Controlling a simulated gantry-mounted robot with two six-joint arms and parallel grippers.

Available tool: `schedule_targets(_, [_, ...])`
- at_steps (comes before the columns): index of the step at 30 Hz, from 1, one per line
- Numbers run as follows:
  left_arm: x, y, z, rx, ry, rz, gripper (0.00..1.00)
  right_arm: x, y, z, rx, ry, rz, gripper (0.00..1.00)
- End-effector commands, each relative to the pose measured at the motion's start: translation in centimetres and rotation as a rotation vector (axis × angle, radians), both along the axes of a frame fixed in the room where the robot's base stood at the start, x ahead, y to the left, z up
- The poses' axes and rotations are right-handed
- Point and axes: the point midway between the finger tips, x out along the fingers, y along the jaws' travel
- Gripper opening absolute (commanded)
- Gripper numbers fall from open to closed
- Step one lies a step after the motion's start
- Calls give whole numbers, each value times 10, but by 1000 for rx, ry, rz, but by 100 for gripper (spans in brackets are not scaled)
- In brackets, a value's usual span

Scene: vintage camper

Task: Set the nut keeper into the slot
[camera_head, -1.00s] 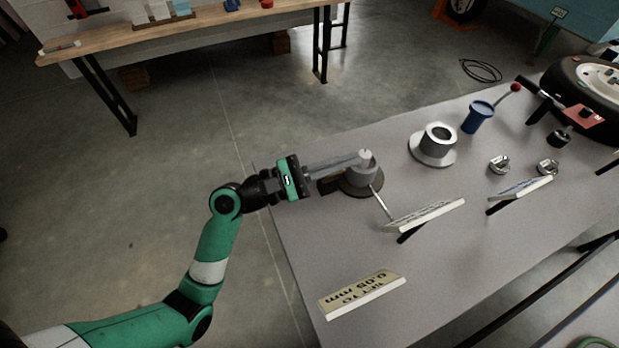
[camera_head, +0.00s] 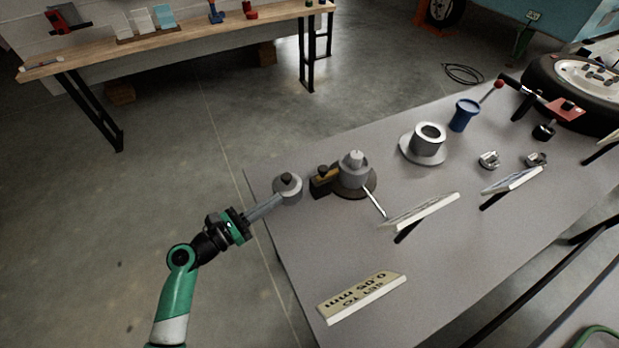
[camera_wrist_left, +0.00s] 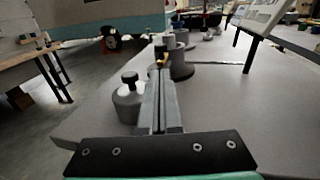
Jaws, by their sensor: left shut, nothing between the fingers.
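Two small silver notched pieces, (camera_head: 489,160) and (camera_head: 536,159), lie on the grey bench; either may be the nut keeper, and I cannot tell which. A grey upright fixture (camera_head: 354,171) with a round top stands on a dark disc near the bench's far left edge; a slot cannot be made out. My left gripper (camera_head: 281,197) is shut and empty, its long fingers pointing at a grey round piece with a black knob (camera_head: 288,186). In the left wrist view this knobbed piece (camera_wrist_left: 129,104) stands just left of the shut fingers (camera_wrist_left: 160,92); the fixture is beyond them.
A dark and brass block (camera_head: 322,181) sits beside the fixture. A thin rod (camera_head: 374,202) lies against the disc. A flanged grey hub (camera_head: 428,140), a blue cup (camera_head: 464,115) and a wheel (camera_head: 585,85) stand farther right. Tilted sign boards (camera_head: 420,211) stand nearer. The front-left bench is mostly clear.

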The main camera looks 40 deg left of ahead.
Motion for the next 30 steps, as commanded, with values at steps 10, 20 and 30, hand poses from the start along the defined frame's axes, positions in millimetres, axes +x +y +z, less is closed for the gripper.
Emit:
schedule_targets(10, [75, -10, -3, 3, -3, -5, 0, 0, 0, -23, 0, 0, 0, 100])
schedule_targets(20, [119, -14, -1, 1, -1, -2, 0, 0, 0, -37, 0, 0, 0, 100])
schedule_targets(30, [121, -14, 0, 1, 0, -1, 0, 0, 0, -37, 0, 0, 0, 100])
